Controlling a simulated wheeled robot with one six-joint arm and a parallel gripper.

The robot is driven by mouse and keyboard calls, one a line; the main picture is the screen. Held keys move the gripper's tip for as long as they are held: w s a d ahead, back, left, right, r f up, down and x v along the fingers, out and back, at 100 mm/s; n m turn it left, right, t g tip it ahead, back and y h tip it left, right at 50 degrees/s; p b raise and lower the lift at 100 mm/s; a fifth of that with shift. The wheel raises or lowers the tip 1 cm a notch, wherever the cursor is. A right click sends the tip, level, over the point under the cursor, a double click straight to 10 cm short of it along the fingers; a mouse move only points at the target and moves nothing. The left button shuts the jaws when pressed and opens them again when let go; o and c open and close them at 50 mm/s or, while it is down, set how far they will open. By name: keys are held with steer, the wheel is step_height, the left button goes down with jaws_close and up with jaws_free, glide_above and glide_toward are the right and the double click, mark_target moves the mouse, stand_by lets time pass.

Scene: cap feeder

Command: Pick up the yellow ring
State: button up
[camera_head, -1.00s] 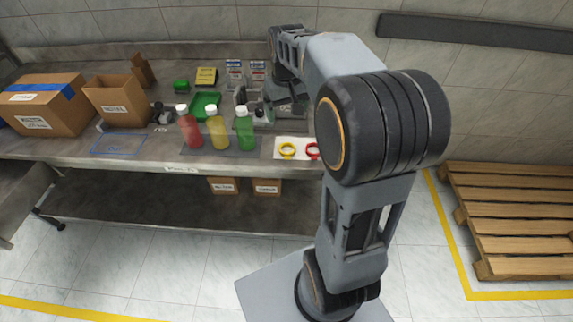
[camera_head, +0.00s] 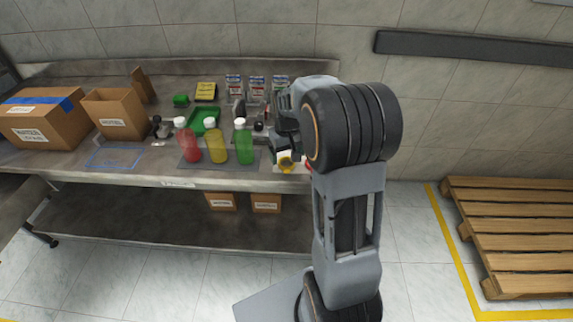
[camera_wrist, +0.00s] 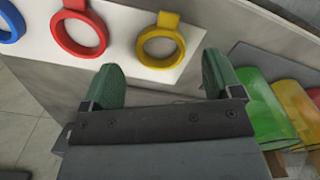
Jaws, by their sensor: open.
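The yellow ring (camera_wrist: 160,42) lies on a white sheet (camera_wrist: 118,40) in the wrist view, with a small tab on its upper edge. My gripper (camera_wrist: 160,78) is open and empty, with its two green-padded fingers apart. In the picture the ring lies beyond and between the fingertips, not visibly touching them. In the head view the yellow ring (camera_head: 287,162) shows just below my gripper, partly hidden by it. My gripper's fingers are not clear in that view.
A red ring (camera_wrist: 79,32) and a blue ring (camera_wrist: 8,22) lie left of the yellow one. Green (camera_head: 244,143), yellow (camera_head: 215,141) and red bottles (camera_head: 187,141) stand left of my gripper on the bench (camera_head: 110,172). Cardboard boxes (camera_head: 117,113) stand further left.

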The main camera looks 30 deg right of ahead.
mark_target(287, 166)
steer(key=shift+f, duration=1.65)
steer(key=shift+c, duration=0.3)
steer(key=c, duration=0.9)
steer(key=shift+r, duration=0.1)
steer(key=shift+c, duration=0.2)
